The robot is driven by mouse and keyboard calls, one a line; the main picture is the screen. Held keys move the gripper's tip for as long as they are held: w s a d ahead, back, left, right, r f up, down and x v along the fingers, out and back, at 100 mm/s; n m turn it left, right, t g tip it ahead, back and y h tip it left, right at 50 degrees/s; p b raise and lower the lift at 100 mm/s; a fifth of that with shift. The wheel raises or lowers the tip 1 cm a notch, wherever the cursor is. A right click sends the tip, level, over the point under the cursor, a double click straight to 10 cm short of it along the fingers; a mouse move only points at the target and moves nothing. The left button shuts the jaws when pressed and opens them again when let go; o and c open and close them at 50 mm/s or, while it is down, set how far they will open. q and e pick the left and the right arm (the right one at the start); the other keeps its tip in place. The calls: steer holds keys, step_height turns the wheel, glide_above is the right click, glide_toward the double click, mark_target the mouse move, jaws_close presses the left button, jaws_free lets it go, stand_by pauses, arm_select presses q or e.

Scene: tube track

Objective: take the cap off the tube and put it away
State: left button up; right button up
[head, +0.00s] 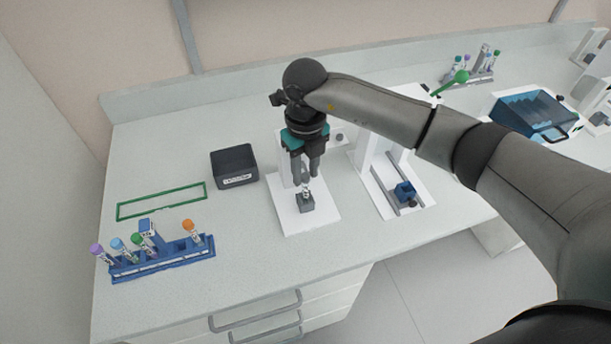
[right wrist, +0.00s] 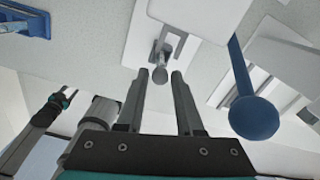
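A small tube (head: 307,190) stands upright in a grey holder (head: 307,204) on a white base plate (head: 290,218). My right gripper (head: 306,180) points down just above the holder, over the tube's top. In the right wrist view its fingers (right wrist: 160,76) are apart, with a rounded grey end (right wrist: 160,74) showing between the tips. I cannot tell whether that end is a cap, or whether the fingers touch it. What looks like my left gripper (right wrist: 68,92) is small at the left of the right wrist view; its opening is unclear.
A black labelled box (head: 235,165) stands left of the base plate. A blue rack (head: 165,262) holds several tubes with coloured caps at the front left, behind it a green outline (head: 160,200). A white device with a blue block (head: 405,191) stands to the right.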

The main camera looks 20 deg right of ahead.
steer(key=c, duration=0.5)
steer(key=shift+r, duration=0.1)
step_height(320, 180, up, 19)
step_height(320, 180, up, 4)
steer(key=p, duration=0.2)
glide_above(305, 175)
steer(key=shift+s, duration=0.1)
stand_by(0.4)
